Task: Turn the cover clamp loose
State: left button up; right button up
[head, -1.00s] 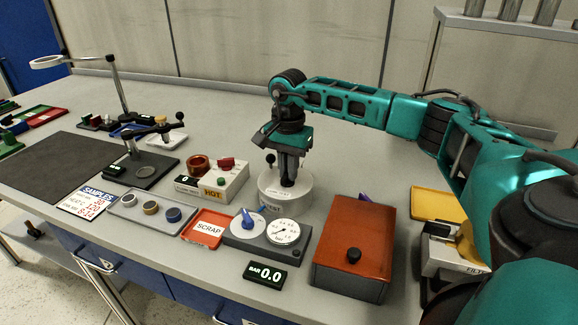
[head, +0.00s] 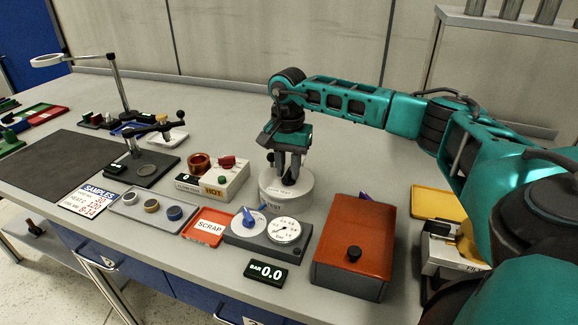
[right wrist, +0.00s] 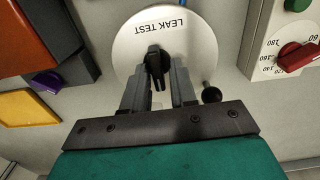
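The cover clamp (right wrist: 157,62) is a black handle at the middle of a round white cover marked LEAK TEST (right wrist: 185,45). In the head view the white pot (head: 300,194) stands behind the gauge box, and my right gripper (head: 287,172) hides most of the clamp. My right gripper (right wrist: 160,76) points down over the cover. Its two grey fingers stand apart, one on each side of the clamp handle, and seem open around it. Whether a fingertip touches the handle is hard to tell. My left gripper is not in view.
A black ball knob (right wrist: 212,94) sticks out beside the cover. A gauge box with a blue knob (head: 249,218) stands in front, an orange-topped box (head: 352,240) to the right, and a heater with a red knob (head: 227,162) to the left. Bare table lies behind the pot.

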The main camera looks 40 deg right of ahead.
aim_at(289, 170)
jog(key=shift+o, duration=0.9)
jog(key=shift+d, duration=0.1)
notch_tip(289, 170, up, 13)
